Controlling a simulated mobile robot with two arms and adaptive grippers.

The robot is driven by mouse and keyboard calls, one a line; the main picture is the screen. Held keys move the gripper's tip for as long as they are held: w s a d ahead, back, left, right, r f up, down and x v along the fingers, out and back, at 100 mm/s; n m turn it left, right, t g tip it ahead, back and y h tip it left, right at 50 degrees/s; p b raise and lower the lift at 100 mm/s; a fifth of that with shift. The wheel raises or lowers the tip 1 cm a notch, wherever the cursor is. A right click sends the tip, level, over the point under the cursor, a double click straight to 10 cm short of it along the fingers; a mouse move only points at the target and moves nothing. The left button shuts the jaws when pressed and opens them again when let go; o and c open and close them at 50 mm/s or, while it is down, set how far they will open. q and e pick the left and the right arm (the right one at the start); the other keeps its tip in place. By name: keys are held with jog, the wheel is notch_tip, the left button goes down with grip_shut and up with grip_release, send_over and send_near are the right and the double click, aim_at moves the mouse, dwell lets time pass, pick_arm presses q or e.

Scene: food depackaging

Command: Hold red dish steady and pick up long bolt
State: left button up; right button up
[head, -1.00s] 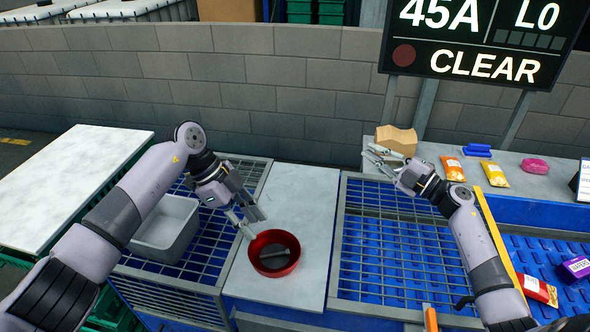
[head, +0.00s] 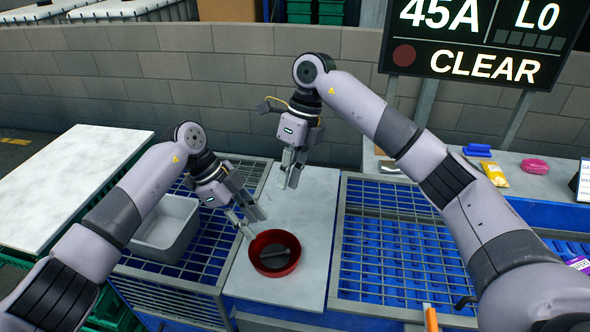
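The red dish (head: 292,264) sits on the white table top between the two blue-based grates. A dark grey elongated piece (head: 279,250) lies inside it; I cannot tell whether it is the long bolt. My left gripper (head: 254,222) is at the dish's upper left rim, its fingers apart, one reaching the rim. I cannot tell whether it grips the wall. My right gripper (head: 289,175) points down above the back of the white top, behind the dish and clear of it. Its fingertips look close together, and nothing shows between them.
A grey bin (head: 166,250) stands on the left grate. The right grate (head: 390,270) is bare in its visible part. A bare white table (head: 70,190) is at far left.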

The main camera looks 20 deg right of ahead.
jog(key=d+h, duration=0.2)
send_near(288, 234)
jog(key=shift+n, duration=0.3)
jog(key=f, duration=0.6)
jog(key=s+a+f, duration=0.1)
jog(key=f, duration=0.2)
jog(key=shift+f, duration=0.15)
grip_shut()
